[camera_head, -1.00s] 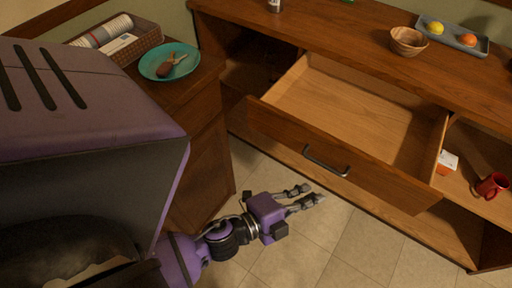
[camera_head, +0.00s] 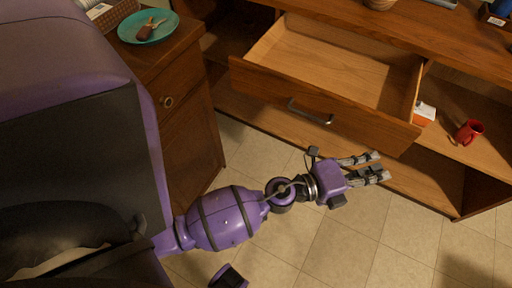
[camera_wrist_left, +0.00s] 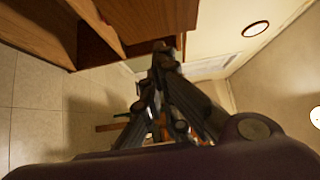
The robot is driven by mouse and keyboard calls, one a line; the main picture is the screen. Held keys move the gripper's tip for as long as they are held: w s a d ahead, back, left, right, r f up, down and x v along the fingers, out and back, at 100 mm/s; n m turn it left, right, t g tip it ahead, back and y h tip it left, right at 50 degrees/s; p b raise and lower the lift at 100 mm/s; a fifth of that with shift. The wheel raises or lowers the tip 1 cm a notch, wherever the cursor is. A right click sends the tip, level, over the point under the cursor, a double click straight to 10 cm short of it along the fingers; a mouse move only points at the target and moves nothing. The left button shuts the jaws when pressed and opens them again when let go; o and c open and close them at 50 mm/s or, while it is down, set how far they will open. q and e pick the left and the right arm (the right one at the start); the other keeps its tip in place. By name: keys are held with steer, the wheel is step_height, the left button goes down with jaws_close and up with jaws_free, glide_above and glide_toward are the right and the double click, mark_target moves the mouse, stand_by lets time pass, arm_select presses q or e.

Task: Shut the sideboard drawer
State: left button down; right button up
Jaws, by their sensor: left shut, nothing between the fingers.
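The wooden sideboard (camera_head: 480,95) stands along the back. Its drawer (camera_head: 335,62) is pulled out and looks empty inside. The drawer front (camera_head: 262,88) faces me and carries a dark bar handle (camera_head: 310,115). My left gripper (camera_head: 378,166) is shut and empty. In the head view it shows below and to the right of the handle, apart from it, with its fingers pointing right. In the left wrist view its fingers (camera_wrist_left: 165,75) fill the middle, with brown wood (camera_wrist_left: 125,20) at the upper left. My right gripper is not in view.
A red mug (camera_head: 469,132) and a small white-and-orange box (camera_head: 424,113) sit in the open compartment right of the drawer. A teal plate (camera_head: 165,33) with a brown-handled item lies on the left cabinet (camera_head: 185,70). The tiled floor (camera_head: 325,245) in front is clear.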

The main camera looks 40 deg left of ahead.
arm_select(q)
steer(key=shift+w+a+f, duration=0.1)
steer(key=shift+w+a, duration=0.05)
steer(key=shift+w, duration=1.15)
steer(key=shift+w+a, duration=0.1)
steer(key=shift+w, duration=1.15)
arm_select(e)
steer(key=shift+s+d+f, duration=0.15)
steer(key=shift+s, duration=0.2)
